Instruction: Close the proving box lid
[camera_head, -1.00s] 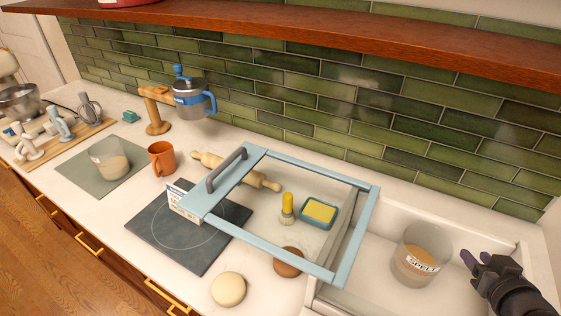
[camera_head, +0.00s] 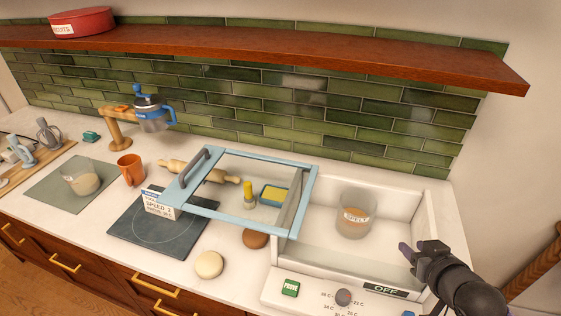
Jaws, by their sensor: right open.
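The proving box (camera_head: 400,258) is a white open-topped box on the right of the counter, with a control panel in front. Its lid (camera_head: 260,229) is a clear pane in a light blue frame with a grey bar handle (camera_head: 194,166). The lid stands open, swung out to the left of the box, its right edge at the box's left wall. Inside the box stands a clear jar labelled SPELT (camera_head: 356,214). My right gripper (camera_head: 412,249) is open and empty over the right front part of the box, apart from the lid. My left gripper is not in view.
Under and around the lid are a rolling pin (camera_head: 171,164), a yellow brush (camera_head: 249,196), a sponge dish (camera_head: 272,195), a small card box (camera_head: 157,205) and dough balls (camera_head: 209,265). A wooden shelf (camera_head: 300,61) runs above the counter.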

